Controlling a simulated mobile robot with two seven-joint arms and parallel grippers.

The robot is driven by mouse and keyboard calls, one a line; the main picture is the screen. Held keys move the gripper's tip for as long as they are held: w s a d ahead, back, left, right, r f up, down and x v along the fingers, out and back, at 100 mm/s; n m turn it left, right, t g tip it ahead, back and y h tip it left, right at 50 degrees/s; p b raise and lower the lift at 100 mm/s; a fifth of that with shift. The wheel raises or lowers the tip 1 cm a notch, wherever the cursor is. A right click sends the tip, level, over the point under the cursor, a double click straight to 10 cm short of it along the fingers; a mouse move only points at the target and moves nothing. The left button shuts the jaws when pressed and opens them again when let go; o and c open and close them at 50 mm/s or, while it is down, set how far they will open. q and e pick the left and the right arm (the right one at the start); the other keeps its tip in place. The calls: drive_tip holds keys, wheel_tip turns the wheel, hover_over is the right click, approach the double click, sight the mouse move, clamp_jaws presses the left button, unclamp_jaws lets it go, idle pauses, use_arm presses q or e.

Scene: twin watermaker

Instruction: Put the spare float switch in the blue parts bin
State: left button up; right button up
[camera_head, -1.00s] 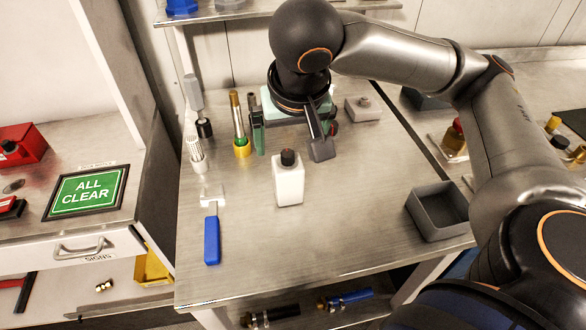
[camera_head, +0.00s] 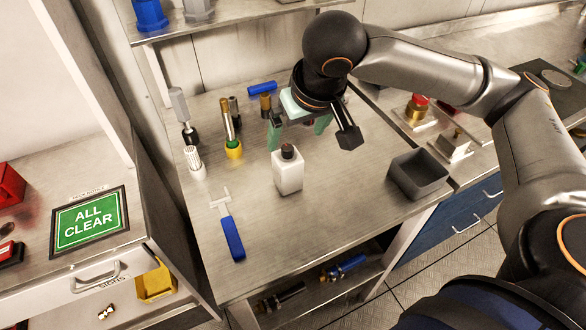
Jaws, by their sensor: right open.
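I cannot tell for certain which part is the spare float switch. A grey cylinder on a thin stem with a black base (camera_head: 182,112) stands at the left rear of the steel bench and may be it. A blue container-like object (camera_head: 150,14) is on the shelf at top left, cut off by the frame. I cannot tell whether it is the blue parts bin. Nothing shows between the fingers. My left gripper is out of view.
A ribbed white part (camera_head: 194,163) and a brass stem with a yellow base (camera_head: 231,140) stand at left. A blue-handled scraper (camera_head: 231,235) lies in front. An open grey bin (camera_head: 419,174) is at the bench's right edge. The front middle of the bench is clear.

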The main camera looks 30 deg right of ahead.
sight(289, 156)
drive_tip(key=x, duration=1.2)
drive_tip(key=shift+f, duration=0.35)
drive_tip(key=shift+r, duration=0.1)
clamp_jaws()
